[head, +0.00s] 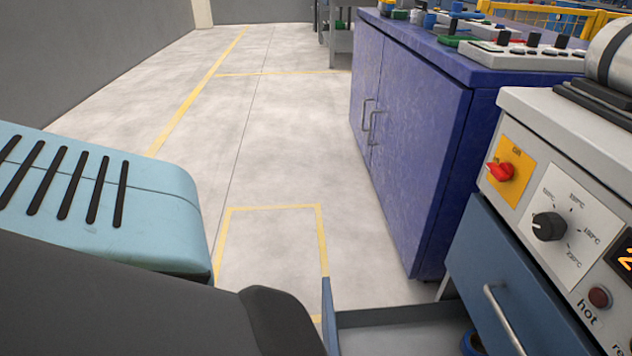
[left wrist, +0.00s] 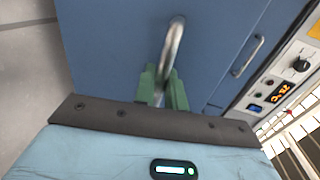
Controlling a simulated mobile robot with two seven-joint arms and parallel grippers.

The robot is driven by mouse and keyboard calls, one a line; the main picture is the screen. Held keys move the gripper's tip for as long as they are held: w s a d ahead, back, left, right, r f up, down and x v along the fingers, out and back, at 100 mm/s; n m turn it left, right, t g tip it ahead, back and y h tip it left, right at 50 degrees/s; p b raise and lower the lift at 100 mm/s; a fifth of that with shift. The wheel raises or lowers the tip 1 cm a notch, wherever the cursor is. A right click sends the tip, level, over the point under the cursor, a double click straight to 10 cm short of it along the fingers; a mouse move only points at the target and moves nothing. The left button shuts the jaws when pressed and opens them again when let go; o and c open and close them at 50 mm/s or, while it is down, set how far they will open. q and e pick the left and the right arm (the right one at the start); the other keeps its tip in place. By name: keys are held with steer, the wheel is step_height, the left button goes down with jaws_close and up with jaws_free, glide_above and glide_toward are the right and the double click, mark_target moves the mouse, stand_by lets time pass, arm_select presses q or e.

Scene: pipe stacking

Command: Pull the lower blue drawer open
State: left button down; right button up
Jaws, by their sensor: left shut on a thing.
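The lower blue drawer stands pulled out in the head view. Its grey inside (head: 395,338) shows at the bottom edge, and its blue front panel (head: 329,318) is seen edge-on. In the left wrist view its blue front (left wrist: 115,60) fills much of the picture, with a metal bar handle (left wrist: 175,45). The green fingers of my left gripper (left wrist: 162,90) are shut on this handle. The left gripper's fingers are hidden in the head view. My right gripper is in neither view.
The upper blue drawer (head: 485,265) is shut, above the open one, beside a control panel (head: 560,215) with a red switch and knob. Part of a blue thing (head: 473,343) shows inside the lower drawer. A purple cabinet (head: 410,130) stands behind. The floor (head: 270,150) left of it is clear.

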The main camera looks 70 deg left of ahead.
arm_select(q)
steer(key=c, duration=1.5)
jaws_free()
steer(key=shift+c, duration=0.2)
steer(key=p+v, duration=0.1)
steer(key=v, duration=0.6)
steer(key=shift+s+p, duration=0.3)
steer(key=shift+s, duration=0.1)
steer(key=shift+a+r, duration=0.1)
